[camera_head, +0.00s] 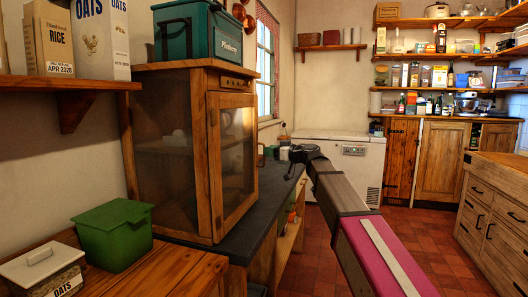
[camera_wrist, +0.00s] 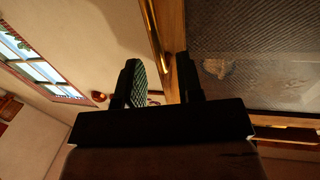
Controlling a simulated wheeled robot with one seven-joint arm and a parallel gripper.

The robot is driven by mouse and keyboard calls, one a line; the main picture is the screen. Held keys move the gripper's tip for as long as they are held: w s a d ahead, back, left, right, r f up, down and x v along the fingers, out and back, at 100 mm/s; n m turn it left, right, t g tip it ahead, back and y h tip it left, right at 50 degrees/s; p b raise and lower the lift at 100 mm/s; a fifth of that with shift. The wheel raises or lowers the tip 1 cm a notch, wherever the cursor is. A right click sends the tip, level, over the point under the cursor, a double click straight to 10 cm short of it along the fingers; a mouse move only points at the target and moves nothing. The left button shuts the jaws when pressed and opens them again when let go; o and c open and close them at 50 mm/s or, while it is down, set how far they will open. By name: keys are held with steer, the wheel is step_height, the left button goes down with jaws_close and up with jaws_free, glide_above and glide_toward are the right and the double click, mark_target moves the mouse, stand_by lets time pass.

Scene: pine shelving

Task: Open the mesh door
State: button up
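The wooden cabinet (camera_head: 202,85) stands on the dark counter, with its mesh door (camera_head: 236,160) on the front face. The door looks shut. In the wrist view the mesh door (camera_wrist: 265,50) fills the upper right, with its wooden frame (camera_wrist: 174,25) along the left side. A brass handle (camera_wrist: 153,35) runs along that frame. My gripper (camera_wrist: 160,80) is open, its dark fingers apart, and the lower end of the handle shows between them in the picture. I cannot tell whether they touch it. In the head view my gripper (camera_head: 298,160) is right of the cabinet.
A teal box (camera_head: 185,32) sits on top of the cabinet. A green bin (camera_head: 112,235) and an oats container (camera_head: 45,272) stand on wood at the lower left. A white chest (camera_head: 335,160) stands behind my arm. Red tiled floor lies open at the right.

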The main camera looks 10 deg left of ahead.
mark_target(264, 164)
steer(key=shift+x, duration=1.7)
jaws_close()
